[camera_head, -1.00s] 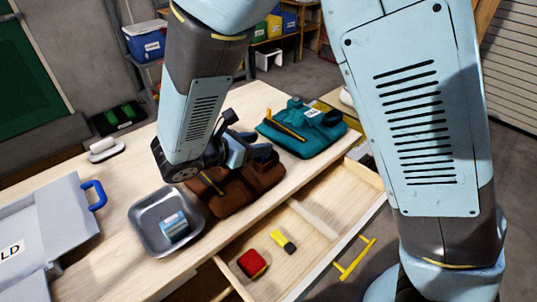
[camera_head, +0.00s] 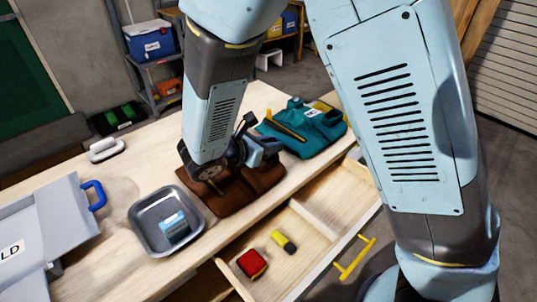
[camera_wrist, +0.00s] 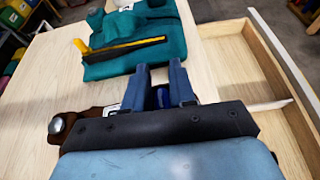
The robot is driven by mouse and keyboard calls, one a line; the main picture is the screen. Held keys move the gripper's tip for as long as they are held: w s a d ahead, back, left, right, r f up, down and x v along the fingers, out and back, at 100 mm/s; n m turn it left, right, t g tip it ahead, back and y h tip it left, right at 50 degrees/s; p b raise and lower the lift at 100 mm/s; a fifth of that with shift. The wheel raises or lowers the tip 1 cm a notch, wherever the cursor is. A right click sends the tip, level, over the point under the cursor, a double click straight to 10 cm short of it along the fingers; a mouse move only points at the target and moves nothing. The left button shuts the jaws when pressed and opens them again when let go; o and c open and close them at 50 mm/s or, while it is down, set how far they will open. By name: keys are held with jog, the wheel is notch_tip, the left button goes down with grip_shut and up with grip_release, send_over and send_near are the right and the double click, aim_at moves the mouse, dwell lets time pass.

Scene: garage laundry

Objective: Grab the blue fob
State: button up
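My gripper (camera_wrist: 160,75) points away from the camera in the wrist view, its two dark blue fingers apart. A small bright blue thing (camera_wrist: 163,97), possibly the blue fob, shows in the gap between them. Most of it is hidden, and I cannot tell whether the fingers touch it. In the head view my gripper (camera_head: 266,152) is low over the brown leather piece (camera_head: 232,193) on the bench. The brown piece (camera_wrist: 75,127) also shows beside and under the gripper in the wrist view. No blue fob can be made out in the head view.
A teal garment (camera_head: 310,130) with a yellow-handled tool lies behind. A metal tray (camera_head: 143,225) holding a blue box (camera_head: 174,227) stands left of the brown piece. The open drawer (camera_head: 325,215) holds a red item (camera_head: 251,264) and a yellow one (camera_head: 284,242).

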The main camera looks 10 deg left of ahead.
grip_shut()
